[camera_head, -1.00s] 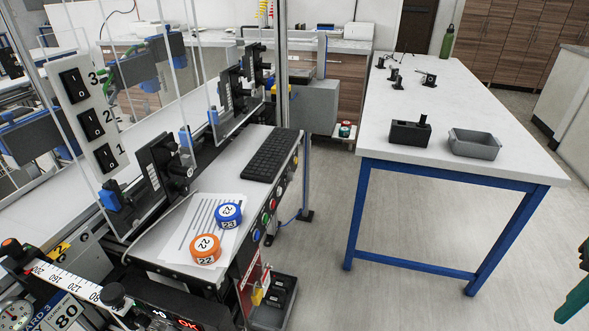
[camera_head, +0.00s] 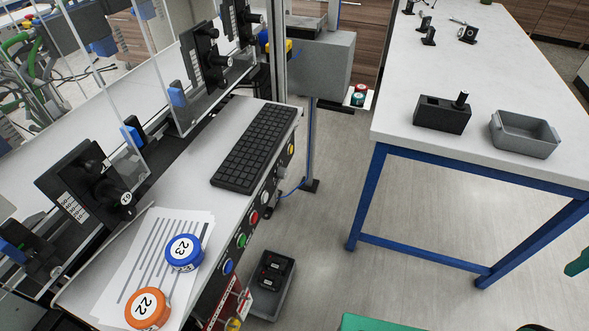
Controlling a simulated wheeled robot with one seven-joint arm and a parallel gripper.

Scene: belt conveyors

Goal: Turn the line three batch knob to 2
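Black units with round knobs stand along the clear guards on the left. A second knob unit (camera_head: 205,58) stands farther back, and a third (camera_head: 240,20) is at the top edge. I see no readable line-three label on them, so I cannot tell which, if any, is the batch knob or what it is set to. My gripper is not recognisable in view.
A keyboard (camera_head: 254,148), printed sheet (camera_head: 150,262), blue disc 23 (camera_head: 184,252) and orange disc 22 (camera_head: 147,308) lie on the ledge. Coloured buttons (camera_head: 241,240) line its edge.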

